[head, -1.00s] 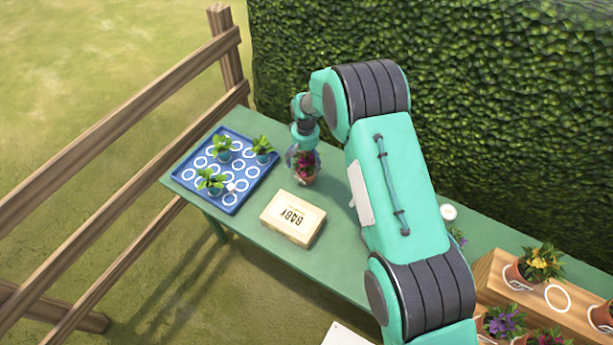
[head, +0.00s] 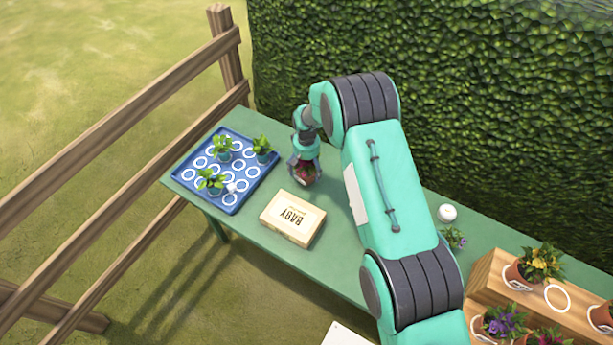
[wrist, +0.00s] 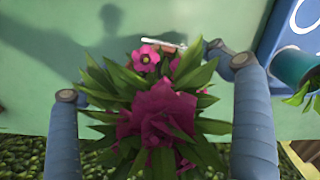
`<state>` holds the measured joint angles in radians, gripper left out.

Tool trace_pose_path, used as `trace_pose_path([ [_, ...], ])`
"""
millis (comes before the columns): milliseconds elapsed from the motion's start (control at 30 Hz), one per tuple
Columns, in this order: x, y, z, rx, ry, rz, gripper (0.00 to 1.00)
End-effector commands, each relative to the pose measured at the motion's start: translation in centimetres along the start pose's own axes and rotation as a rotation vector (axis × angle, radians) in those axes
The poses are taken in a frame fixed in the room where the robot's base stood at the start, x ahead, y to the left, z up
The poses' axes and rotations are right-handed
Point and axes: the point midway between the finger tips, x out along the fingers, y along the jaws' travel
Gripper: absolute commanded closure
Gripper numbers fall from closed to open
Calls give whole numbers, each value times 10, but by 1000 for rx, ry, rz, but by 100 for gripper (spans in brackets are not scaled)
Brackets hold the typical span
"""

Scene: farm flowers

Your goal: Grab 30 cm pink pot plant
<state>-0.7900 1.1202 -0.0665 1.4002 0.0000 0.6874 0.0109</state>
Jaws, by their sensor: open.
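The pink potted plant (head: 304,173) stands on the green table between the blue tray and my arm, partly covered by my gripper in the head view. My gripper (head: 305,164) is directly over the plant. In the wrist view my gripper (wrist: 150,90) is open, with one finger on each side of the foliage.
A blue tray (head: 235,200) with white rings and several green plants is left of the plant. A cream box (head: 292,218) lies in front. A wooden stand (head: 500,275) with flower pots is at right. A white ball (head: 447,213) rests near the hedge (head: 500,110).

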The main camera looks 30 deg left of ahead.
Motion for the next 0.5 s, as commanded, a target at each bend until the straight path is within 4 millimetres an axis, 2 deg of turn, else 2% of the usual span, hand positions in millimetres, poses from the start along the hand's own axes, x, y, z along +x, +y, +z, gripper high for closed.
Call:
trace_pose_path([
  [367, 0, 0, 0, 0, 0, 0, 11],
  [400, 0, 0, 0, 0, 0, 0, 13],
  [500, 0, 0, 0, 0, 0, 0, 33],
])
